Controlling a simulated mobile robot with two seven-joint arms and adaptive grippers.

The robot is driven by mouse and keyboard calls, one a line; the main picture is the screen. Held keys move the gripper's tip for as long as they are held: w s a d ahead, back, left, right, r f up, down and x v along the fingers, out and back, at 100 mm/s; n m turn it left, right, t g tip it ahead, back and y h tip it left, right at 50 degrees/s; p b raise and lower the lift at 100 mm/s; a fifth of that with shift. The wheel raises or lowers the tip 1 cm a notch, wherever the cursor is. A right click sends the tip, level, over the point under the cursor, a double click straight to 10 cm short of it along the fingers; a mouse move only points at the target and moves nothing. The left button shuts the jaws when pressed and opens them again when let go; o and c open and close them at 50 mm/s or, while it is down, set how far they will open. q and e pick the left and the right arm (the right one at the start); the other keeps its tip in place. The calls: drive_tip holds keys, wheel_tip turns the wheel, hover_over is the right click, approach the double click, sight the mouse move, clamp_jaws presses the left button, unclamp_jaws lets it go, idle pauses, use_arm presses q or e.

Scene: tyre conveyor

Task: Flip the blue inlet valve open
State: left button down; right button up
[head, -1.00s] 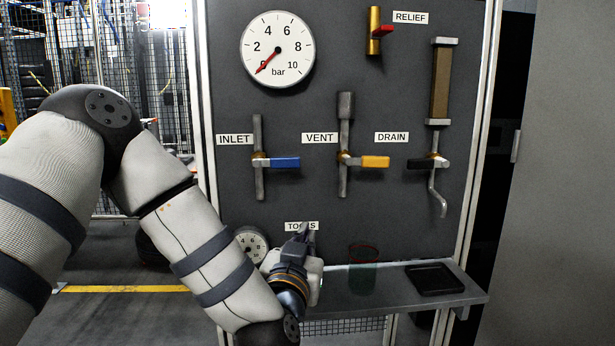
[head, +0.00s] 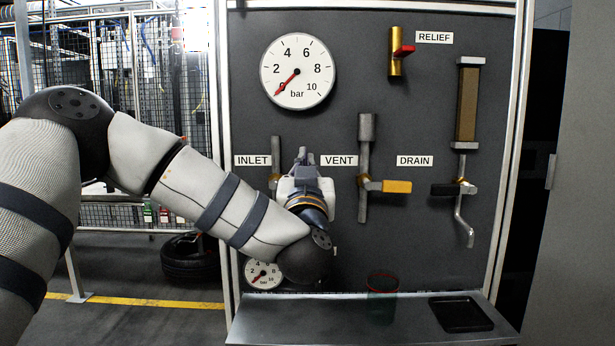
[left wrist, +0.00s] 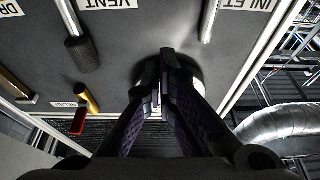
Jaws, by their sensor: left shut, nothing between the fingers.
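The inlet valve's grey pipe (head: 276,150) stands upright beside the INLET label (head: 252,160) in the head view, with a little of its brass body showing. Its blue handle is hidden behind my left gripper in the head view. My left gripper (head: 302,155) is shut and empty, in front of the panel between the INLET and VENT labels, fingers pointing up. In the left wrist view, its shut fingers (left wrist: 165,62) overlap the round gauge, and the inlet pipe (left wrist: 210,20) shows beyond. Contact with the handle cannot be told. My right gripper is not in view.
The vent valve's yellow handle (head: 397,187) is right of my left gripper, and the drain valve's black handle (head: 445,190) is farther right. The large gauge (head: 298,72) reads near zero. A shelf (head: 300,322) below carries a greenish cup (head: 382,300) and a black tray (head: 461,314).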

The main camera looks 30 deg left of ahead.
use_arm(q)
drive_tip(key=shift+w+a+f+b, duration=0.15)
drive_tip(key=shift+w+a+f, duration=0.25)
drive_tip(key=shift+w, duration=0.2)
drive_tip(key=shift+w+a+f+b, duration=0.1)
drive_tip(key=shift+w+a+f, duration=0.3)
drive_tip(key=shift+w, duration=0.25)
drive_tip(key=shift+w+a+f+b, duration=0.15)
drive_tip(key=shift+w+a+f, duration=0.15)
drive_tip(key=shift+w+f, duration=0.25)
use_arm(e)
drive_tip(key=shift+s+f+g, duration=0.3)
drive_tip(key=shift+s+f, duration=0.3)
use_arm(q)
drive_tip(key=shift+w, duration=0.1)
